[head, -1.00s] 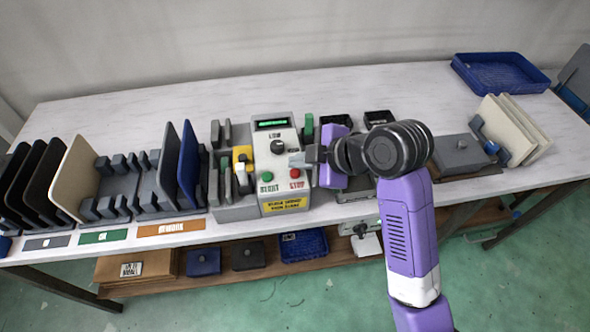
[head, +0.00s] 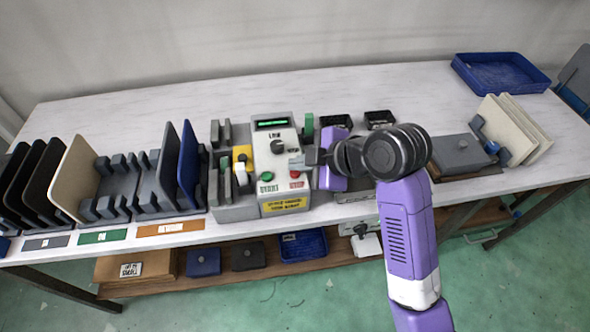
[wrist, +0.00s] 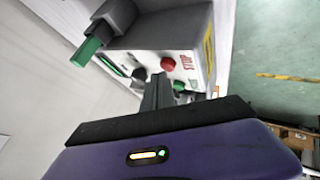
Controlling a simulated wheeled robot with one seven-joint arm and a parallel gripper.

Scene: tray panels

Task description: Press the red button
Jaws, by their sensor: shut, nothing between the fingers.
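The red button (head: 295,174) sits at the lower right of the sloped light panel on a grey control box (head: 283,197), above a red label. It also shows in the wrist view (wrist: 168,64) as a round red cap, just beyond my fingertips. My gripper (head: 298,161) comes in from the right, with its fingers over the panel just above the button in the head view. In the wrist view my fingers (wrist: 158,80) are together and empty, pointing at the panel. I cannot tell whether they touch it.
A green button (head: 266,176) lies left of the red one, and a dark knob (head: 278,147) stands above it. A yellow-topped part (head: 242,155) is to the left. Racks with upright panels (head: 180,165) fill the left side. A blue tray (head: 499,73) sits back right.

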